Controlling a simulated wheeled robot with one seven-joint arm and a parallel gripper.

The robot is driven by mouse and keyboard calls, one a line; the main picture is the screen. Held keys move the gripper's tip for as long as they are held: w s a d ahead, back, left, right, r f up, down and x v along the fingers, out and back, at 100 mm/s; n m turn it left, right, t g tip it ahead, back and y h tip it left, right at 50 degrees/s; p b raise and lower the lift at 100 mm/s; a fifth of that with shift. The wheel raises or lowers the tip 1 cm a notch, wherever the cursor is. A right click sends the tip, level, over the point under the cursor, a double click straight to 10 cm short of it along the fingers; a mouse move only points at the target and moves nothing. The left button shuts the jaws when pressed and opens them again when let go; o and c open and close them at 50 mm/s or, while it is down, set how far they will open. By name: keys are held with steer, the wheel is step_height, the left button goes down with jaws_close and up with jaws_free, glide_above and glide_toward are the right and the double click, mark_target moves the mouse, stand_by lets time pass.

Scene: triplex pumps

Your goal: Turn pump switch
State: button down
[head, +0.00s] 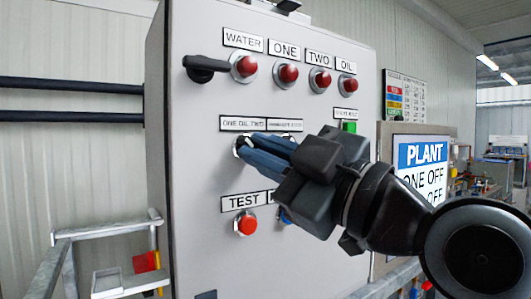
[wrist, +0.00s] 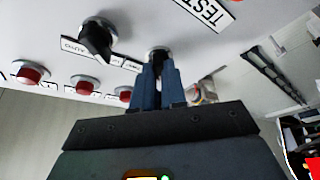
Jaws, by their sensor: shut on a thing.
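The pump switch sits on the grey control panel (head: 200,200) under the label "ONE OIL TWO" (head: 243,124). In the head view it is mostly covered by the blue fingers of my gripper (head: 244,148); only a bit of its metal ring shows. In the wrist view, my gripper (wrist: 158,72) is shut on the switch (wrist: 158,51), one finger on each side of its dark knob. A second black switch (wrist: 98,38), near an AUTO label, stands beside it and is not touched; my gripper hides most of it in the head view.
Red lamps (head: 288,73) line the panel above. A black door handle (head: 205,66) sticks out at its upper left. Below are a red TEST button (head: 246,224) and a partly hidden blue button (head: 286,215). A grey railing (head: 105,232) stands left; a PLANT sign (head: 422,170) is right.

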steer(key=shift+f+m, duration=0.1)
steer(key=shift+m, duration=0.3)
steer(key=shift+s+a+m+t+h+p, duration=0.1)
steer(key=shift+m+t+h+p, duration=0.6)
steer(key=shift+m, duration=1.15)
steer(key=shift+a+m+t+h+p, duration=0.1)
steer(key=shift+m+t+h+p, duration=0.6)
steer(key=shift+m, duration=1.2)
steer(key=shift+s+a+m+t+h+p, duration=0.1)
steer(key=shift+m+t+h+p, duration=0.3)
steer(key=shift+m+t, duration=1.05)
steer(key=shift+m+g, duration=0.35)
steer(key=shift+m, duration=0.25)
steer(key=c, duration=1.2)
jaws_free()
